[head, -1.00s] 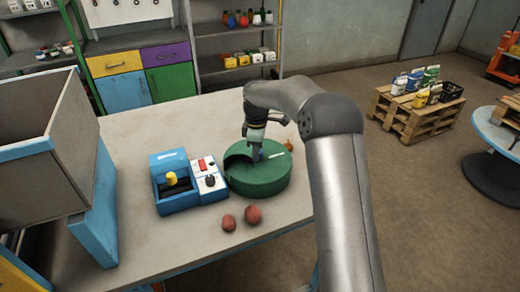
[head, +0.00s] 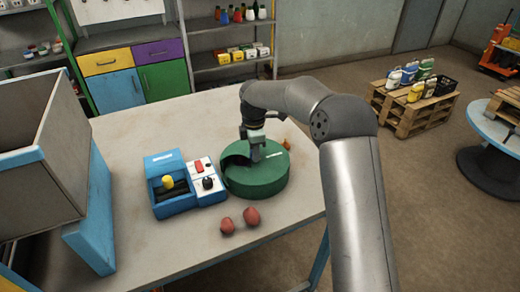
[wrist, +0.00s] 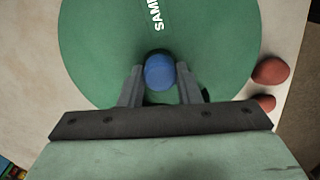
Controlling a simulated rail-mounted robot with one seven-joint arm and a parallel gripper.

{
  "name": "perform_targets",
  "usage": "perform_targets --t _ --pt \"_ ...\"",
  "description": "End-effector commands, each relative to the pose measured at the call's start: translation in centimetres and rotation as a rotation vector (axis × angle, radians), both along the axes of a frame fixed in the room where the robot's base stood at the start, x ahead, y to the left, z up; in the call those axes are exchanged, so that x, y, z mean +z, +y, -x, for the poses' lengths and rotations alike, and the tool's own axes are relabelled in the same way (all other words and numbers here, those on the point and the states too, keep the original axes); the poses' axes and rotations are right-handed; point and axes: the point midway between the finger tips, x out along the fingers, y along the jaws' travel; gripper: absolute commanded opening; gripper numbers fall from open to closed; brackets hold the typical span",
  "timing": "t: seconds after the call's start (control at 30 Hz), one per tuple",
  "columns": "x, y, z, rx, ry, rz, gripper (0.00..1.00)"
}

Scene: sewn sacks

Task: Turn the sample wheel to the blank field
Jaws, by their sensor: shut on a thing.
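The sample wheel is a round green drum (head: 262,183) on the table, with a white label on its top and a dark opening at its left back. In the wrist view its green top (wrist: 95,45) fills the middle, with part of the label lettering showing. A blue knob (wrist: 159,72) stands on the top. My gripper (head: 256,156) is over the drum, pointing down. In the wrist view my gripper (wrist: 160,82) has its two fingers on either side of the blue knob, shut on it. What the drum holds inside is hidden.
A blue box with a yellow knob (head: 167,182) and a white panel with a red switch and black dial (head: 205,182) stand close left of the drum. Two reddish round things (head: 240,219) lie in front. A grey bin (head: 40,150) stands far left.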

Motion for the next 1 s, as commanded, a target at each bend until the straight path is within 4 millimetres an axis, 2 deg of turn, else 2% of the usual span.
perform_targets --t 0.43,0.47,0.5,0.53,0.83,1.0 --pt "0.2 0.3 0.0 0.009 -0.005 -0.002 0.00" --pt "0.2 0.3 0.0 0.008 -0.005 -0.002 0.36" --pt "0.2 0.3 0.0 0.008 -0.004 -0.002 0.47" --pt "0.2 0.3 0.0 0.008 -0.004 -0.002 0.52" --pt "0.2 0.2 0.0 0.008 -0.002 -0.001 0.52" --pt "1.8 0.2 0.0 0.007 -0.005 -0.001 0.52"
